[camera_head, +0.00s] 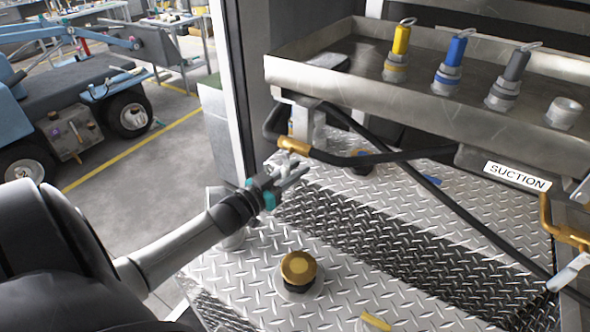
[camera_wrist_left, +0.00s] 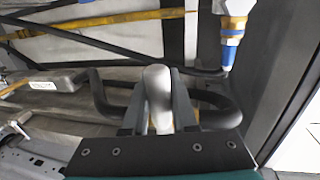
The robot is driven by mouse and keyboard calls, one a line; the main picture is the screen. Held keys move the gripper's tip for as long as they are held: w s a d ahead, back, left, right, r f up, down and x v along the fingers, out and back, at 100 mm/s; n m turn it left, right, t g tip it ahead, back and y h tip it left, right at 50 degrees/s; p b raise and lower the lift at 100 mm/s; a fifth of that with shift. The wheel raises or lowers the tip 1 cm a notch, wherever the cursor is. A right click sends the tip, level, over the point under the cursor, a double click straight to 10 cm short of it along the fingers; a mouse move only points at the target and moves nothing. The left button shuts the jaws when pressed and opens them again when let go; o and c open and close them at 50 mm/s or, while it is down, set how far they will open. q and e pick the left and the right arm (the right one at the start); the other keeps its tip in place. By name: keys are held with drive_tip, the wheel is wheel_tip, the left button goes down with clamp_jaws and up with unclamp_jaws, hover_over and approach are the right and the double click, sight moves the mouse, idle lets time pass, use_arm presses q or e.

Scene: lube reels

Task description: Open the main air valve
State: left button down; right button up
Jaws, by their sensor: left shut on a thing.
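My left gripper (camera_head: 290,178) reaches in from the left, below the front left corner of the metal tray. In the left wrist view its two dark fingers (camera_wrist_left: 158,105) are shut on a pale grey, rounded valve handle (camera_wrist_left: 157,88). In the head view the handle is mostly hidden by the gripper. A brass valve body (camera_head: 293,146) sits just above the fingertips, next to a bent black guard bar (camera_head: 350,158). The bar also crosses behind the fingers in the left wrist view (camera_wrist_left: 215,108). My right gripper is not in view.
The metal tray (camera_head: 340,75) holds yellow, blue and grey capped fittings. A black hose (camera_head: 430,190) runs across the diamond-plate floor (camera_head: 390,225). A brass-capped filler (camera_head: 298,272) stands in front. A second brass valve with a pale lever (camera_head: 568,270) is at right, near the SUCTION label (camera_head: 517,175).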

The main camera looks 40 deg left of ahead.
use_arm(q)
drive_tip(key=shift+d, duration=0.15)
drive_tip(key=d+r+n+t+y+p, duration=0.1)
drive_tip(key=d+r+n+y+p, duration=0.1)
drive_tip(key=n, duration=0.8)
drive_tip(key=d+r+n+t+y+p, duration=0.1)
drive_tip(key=d+r+n+p, duration=0.2)
drive_tip(key=n, duration=0.7)
drive_tip(key=shift+w+r+y+p, duration=0.3)
drive_tip(key=shift+r+y+p, duration=0.1)
drive_tip(key=shift+r+p, duration=0.35)
drive_tip(key=shift+r+n, duration=0.1)
drive_tip(key=shift+n, duration=0.2)
drive_tip(key=c, duration=0.7)
unclamp_jaws()
drive_tip(key=b+v, duration=0.1)
drive_tip(key=v, duration=1.4)
drive_tip(key=shift+b, duration=0.35)
